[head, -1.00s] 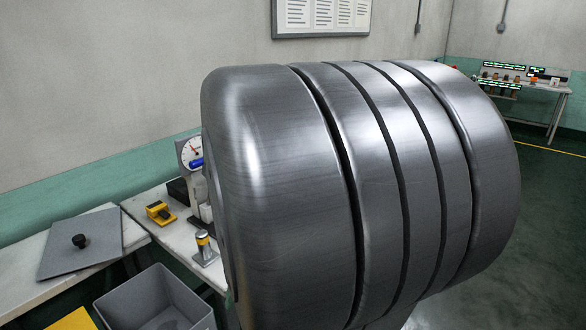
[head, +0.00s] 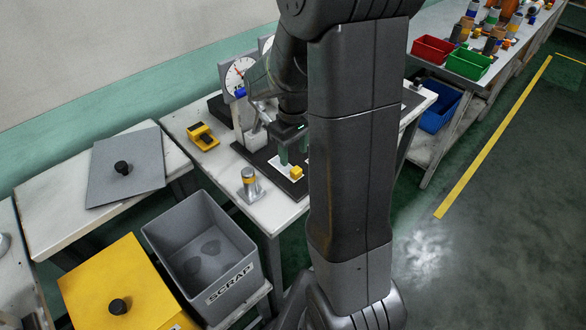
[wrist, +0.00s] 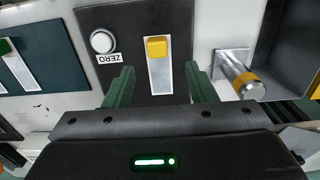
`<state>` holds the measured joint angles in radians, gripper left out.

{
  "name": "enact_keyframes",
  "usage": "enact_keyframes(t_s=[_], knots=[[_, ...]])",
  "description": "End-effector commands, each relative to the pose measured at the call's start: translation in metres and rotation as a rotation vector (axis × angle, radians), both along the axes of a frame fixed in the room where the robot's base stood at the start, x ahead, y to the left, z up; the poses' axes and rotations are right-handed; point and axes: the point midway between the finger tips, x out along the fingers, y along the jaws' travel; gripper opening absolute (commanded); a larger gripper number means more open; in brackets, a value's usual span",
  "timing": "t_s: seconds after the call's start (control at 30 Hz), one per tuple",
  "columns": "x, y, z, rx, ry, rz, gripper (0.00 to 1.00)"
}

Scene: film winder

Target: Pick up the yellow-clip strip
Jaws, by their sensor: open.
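The yellow-clip strip (wrist: 160,78) is a pale, narrow strip with a yellow clip at its far end in the wrist view. It lies on a dark plate (wrist: 128,22) with a round button marked ZERO. In the head view the yellow clip (head: 296,173) shows on the dark plate, and my arm partly hides the area. My gripper (wrist: 160,80) is open, with one green finger on each side of the strip and gaps to both. In the head view my gripper (head: 294,150) is over the plate. Contact with the plate cannot be told.
A metal post with a yellow band (wrist: 238,75) stands right of the plate. A green-clip strip (wrist: 18,68) lies to the left. The head view also shows a dial gauge (head: 238,76), a yellow device (head: 203,137), a grey SCRAP bin (head: 234,281) and red and green bins (head: 470,64).

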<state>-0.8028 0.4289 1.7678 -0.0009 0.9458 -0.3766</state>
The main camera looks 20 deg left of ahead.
Motion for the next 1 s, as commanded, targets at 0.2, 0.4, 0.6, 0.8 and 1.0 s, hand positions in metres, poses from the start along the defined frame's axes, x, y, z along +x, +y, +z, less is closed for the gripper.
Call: enact_keyframes(t_s=[0.2,0.4,0.6,0.8,1.0], knots=[[0.000,-0.001,-0.016,0.000,0.001,-0.001,0.51],[0.002,-0.001,-0.038,-0.003,0.003,-0.001,0.51],[0.003,-0.001,-0.062,-0.001,0.003,-0.001,0.51],[0.003,-0.001,-0.067,0.001,0.000,-0.001,0.51],[0.003,-0.001,-0.067,0.001,0.000,-0.002,0.37]])
